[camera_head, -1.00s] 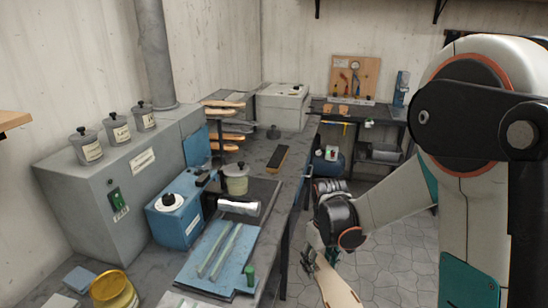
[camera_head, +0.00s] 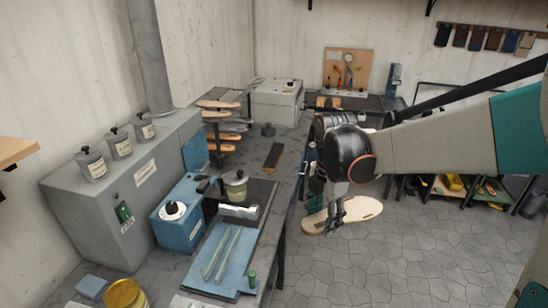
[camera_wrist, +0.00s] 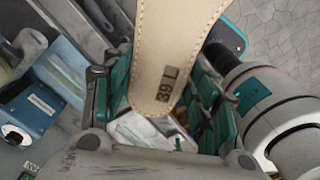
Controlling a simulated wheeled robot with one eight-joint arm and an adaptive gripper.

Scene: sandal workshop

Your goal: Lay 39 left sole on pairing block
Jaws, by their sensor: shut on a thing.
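My gripper (camera_head: 338,214) is shut on a pale tan sole (camera_head: 366,208), held flat over the floor just right of the bench edge. In the wrist view the sole (camera_wrist: 178,45) runs up between the green-padded fingers (camera_wrist: 160,105), its stamp reading "39 L". The fingers hide part of it. I cannot tell for sure which thing is the pairing block. A blue board (camera_head: 208,282) with two pale green strips lies on the near bench.
The long grey bench (camera_head: 287,190) carries a blue machine (camera_head: 181,220), a pot (camera_head: 235,188) and a dark brush-like bar (camera_head: 272,157). A rack (camera_head: 217,104) holds several soles behind. A yellow jar (camera_head: 124,294) stands nearest.

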